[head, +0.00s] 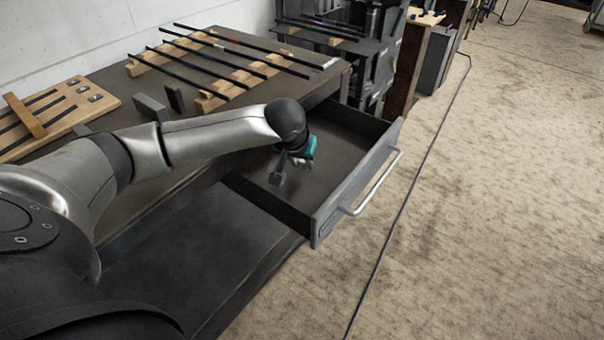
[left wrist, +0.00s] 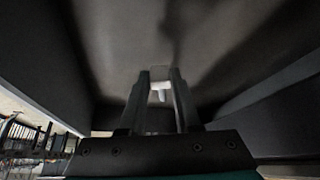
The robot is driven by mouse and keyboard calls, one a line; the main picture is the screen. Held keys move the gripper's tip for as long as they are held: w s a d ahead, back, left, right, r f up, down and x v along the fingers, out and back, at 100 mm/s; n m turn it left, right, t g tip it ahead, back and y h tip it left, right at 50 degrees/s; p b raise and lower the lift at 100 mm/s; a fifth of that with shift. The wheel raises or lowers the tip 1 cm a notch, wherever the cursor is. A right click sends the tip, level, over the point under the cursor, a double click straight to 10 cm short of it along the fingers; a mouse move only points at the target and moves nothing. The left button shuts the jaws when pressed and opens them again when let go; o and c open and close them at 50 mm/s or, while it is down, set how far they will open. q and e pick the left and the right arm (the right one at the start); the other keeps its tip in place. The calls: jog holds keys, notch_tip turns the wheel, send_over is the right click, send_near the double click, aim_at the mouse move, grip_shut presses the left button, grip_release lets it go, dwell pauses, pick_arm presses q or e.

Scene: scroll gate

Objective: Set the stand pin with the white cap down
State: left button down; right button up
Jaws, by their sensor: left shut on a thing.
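My left gripper (head: 280,178) is inside the open drawer (head: 357,184), pointing down over its dark floor. In the left wrist view the left gripper (left wrist: 160,80) is shut on the stand pin (left wrist: 160,87), and a small white part of it shows between the fingertips. In the head view the pin is too small and too covered to make out. I cannot tell whether the pin touches the drawer floor. My right gripper is not in view.
The drawer's front carries a pale handle (head: 373,185). The dark bench top (head: 130,88) holds wooden racks (head: 243,80) with thin rods and a slotted wooden board (head: 62,116). Two small dark blocks (head: 151,108) stand between them. Open floor (head: 500,200) lies to the right.

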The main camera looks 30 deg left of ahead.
aim_at(304, 176)
pick_arm(q)
notch_tip(304, 176, down, 3)
jog(key=shift+r+b, duration=0.1)
jog(key=shift+b, duration=0.35)
jog(key=shift+f, duration=0.3)
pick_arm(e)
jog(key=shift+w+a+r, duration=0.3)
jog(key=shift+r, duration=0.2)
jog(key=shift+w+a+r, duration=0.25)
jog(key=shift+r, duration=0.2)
pick_arm(q)
jog(key=shift+f, duration=0.1)
jog(key=c, duration=1)
grip_release()
jog(key=shift+c, duration=0.2)
jog(key=o, duration=0.4)
jog(key=shift+o, duration=0.2)
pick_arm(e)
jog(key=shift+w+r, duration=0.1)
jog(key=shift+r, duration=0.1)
